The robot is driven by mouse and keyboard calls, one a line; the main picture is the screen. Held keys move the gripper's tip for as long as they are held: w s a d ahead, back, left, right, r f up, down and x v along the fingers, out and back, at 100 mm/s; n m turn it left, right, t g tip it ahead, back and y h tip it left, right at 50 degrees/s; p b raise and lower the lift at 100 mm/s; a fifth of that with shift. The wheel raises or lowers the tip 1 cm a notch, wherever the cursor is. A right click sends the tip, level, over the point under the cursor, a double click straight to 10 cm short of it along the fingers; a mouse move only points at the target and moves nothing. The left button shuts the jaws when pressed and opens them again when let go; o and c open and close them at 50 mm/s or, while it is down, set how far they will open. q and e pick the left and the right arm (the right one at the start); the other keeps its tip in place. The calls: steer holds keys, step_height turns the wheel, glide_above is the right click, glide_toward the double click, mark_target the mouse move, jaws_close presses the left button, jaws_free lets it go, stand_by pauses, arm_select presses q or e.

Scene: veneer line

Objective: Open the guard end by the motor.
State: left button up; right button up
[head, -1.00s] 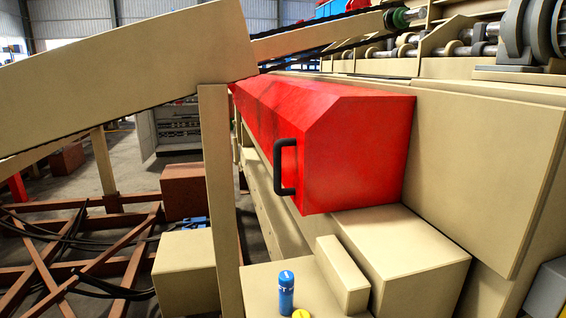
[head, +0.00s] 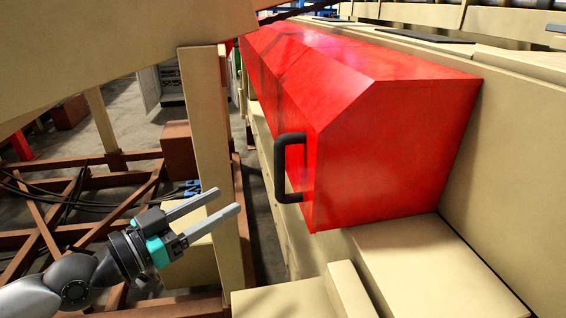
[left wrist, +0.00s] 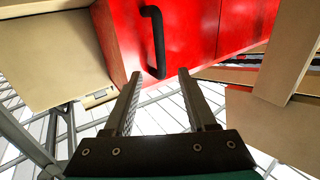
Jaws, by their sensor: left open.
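The red guard (head: 390,150) is a long closed box with a sloped top along the machine side. Its near end carries a black bar handle (head: 280,168). My left gripper (head: 228,201) is open and empty, to the left of the handle and slightly lower in the head view, apart from it. In the left wrist view the open fingers (left wrist: 160,95) point toward the red guard (left wrist: 195,35). The black handle (left wrist: 158,40) lies beyond the fingertips there, and nothing is between the fingers. My right gripper is not in view. I cannot make out the motor.
A beige post (head: 208,150) stands just behind my left gripper. Beige blocks (head: 420,255) lie below the guard, and a beige beam (head: 110,50) crosses the upper left. Brown frames (head: 60,215) with black cables cover the floor at left.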

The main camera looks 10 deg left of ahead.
mark_target(275, 173)
arm_select(q)
steer(key=p+x, duration=0.5)
steer(key=x, duration=0.9)
steer(key=shift+w+d, duration=0.25)
steer(key=shift+w, duration=0.15)
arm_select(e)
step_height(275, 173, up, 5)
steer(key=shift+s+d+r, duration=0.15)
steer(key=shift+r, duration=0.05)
arm_select(q)
jaws_close()
stand_by(0.7)
